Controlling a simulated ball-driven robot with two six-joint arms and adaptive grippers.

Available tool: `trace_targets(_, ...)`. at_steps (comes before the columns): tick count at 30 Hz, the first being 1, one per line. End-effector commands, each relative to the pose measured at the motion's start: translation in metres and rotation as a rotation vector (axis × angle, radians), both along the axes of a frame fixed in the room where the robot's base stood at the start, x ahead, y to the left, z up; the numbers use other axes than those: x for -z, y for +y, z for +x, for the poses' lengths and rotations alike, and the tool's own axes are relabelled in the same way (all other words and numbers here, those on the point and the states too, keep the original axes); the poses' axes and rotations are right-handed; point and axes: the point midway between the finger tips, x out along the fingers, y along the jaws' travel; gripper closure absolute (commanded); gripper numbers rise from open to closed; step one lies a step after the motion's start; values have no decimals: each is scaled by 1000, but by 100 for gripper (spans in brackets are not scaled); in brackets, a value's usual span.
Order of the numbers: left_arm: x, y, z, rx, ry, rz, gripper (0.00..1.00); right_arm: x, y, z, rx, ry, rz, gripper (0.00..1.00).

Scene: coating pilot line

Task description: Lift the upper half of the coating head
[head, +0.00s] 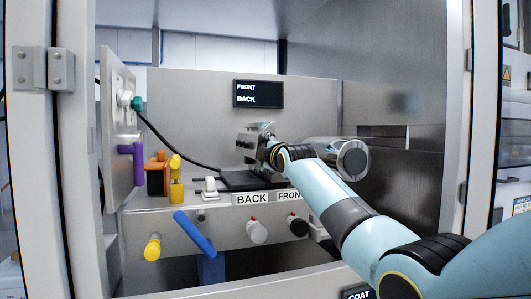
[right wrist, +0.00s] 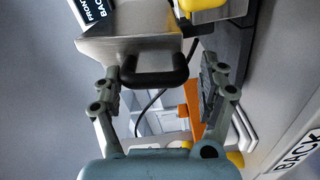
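The coating head's upper half (head: 257,134) is a silvery metal block at the middle of the machine, partly hidden behind my right gripper. In the right wrist view its metal body (right wrist: 130,38) carries a black bar handle (right wrist: 154,76). My right gripper (right wrist: 160,78) is open. Its two fingers stand on either side of the handle with a gap at each side, and I see no contact. In the head view my right gripper (head: 268,150) is in front of the coating head, its fingers hard to make out. My left gripper is not in view.
A metal roller (head: 350,158) lies right of the head, close to my right arm. A panel with a purple handle (head: 132,150), an orange block (head: 156,178) and a yellow part (head: 176,180) stand left. A blue lever (head: 194,233) and knobs (head: 257,231) project in front.

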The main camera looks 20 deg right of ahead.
Motion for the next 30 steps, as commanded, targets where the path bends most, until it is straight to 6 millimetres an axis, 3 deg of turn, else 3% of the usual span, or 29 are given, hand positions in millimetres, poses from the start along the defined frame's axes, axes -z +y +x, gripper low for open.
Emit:
trace_targets(7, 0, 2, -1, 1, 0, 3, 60, -2, -1, -3, 2, -4, -3, 24)
trace_targets(11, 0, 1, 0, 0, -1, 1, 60, -1, 0, -15, 2, -4, -3, 24)
trace_targets(24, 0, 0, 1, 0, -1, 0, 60, 0, 7, -96, -1, -1, -2, 24)
trace_targets(30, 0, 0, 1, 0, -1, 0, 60, -1, 8, -116, -1, -1, -2, 24)
